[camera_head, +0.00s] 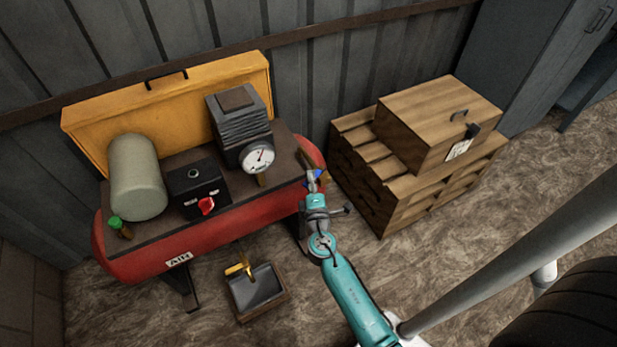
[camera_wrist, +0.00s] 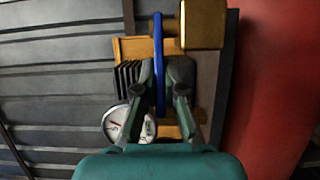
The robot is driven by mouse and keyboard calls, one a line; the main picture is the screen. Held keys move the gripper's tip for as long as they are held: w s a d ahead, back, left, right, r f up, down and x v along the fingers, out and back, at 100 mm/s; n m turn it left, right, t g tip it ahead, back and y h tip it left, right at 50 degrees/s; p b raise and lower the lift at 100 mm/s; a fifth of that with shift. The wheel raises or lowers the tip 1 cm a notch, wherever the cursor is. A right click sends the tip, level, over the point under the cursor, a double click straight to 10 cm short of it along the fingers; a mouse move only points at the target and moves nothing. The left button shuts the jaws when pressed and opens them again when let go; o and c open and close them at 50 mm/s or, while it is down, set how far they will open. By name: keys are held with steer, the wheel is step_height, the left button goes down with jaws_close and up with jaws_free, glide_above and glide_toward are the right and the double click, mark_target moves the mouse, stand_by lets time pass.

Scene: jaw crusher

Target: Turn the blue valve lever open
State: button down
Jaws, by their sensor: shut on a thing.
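The blue valve lever (camera_wrist: 158,60) is a long thin blue bar in the wrist view. It runs up between my fingers beside a brass valve body (camera_wrist: 203,24). My gripper (camera_wrist: 163,75) is shut on the lever, with one finger on each side of it. In the head view my gripper (camera_head: 314,182) is at the right end of the red air tank (camera_head: 245,212).
A gauge (camera_head: 258,158) and a ribbed motor (camera_head: 240,118) stand on the tank. A black box with a red knob (camera_head: 206,206) is left of them. A wooden crate (camera_head: 437,122) sits on a pallet to the right. A small tray (camera_head: 257,290) lies on the floor.

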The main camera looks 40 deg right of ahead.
steer(key=shift+s+d+n+t+y, duration=0.1)
steer(key=shift+s+n+t+y, duration=0.3)
steer(key=shift+n+y, duration=0.35)
steer(key=shift+s+d+n+t+y, duration=0.15)
steer(key=shift+n+t+y, duration=0.4)
steer(key=shift+y, duration=0.45)
steer(key=shift+s+d+n+t+y, duration=0.1)
steer(key=shift+s+n+t+y, duration=0.2)
steer(key=shift+n+t+y, duration=0.4)
steer(key=shift+s+y, duration=0.1)
steer(key=shift+y, duration=0.35)
steer(key=c, duration=1.3)
jaws_free()
steer(key=shift+o, duration=0.2)
steer(key=v, duration=1.2)
steer(key=shift+r, duration=0.2)
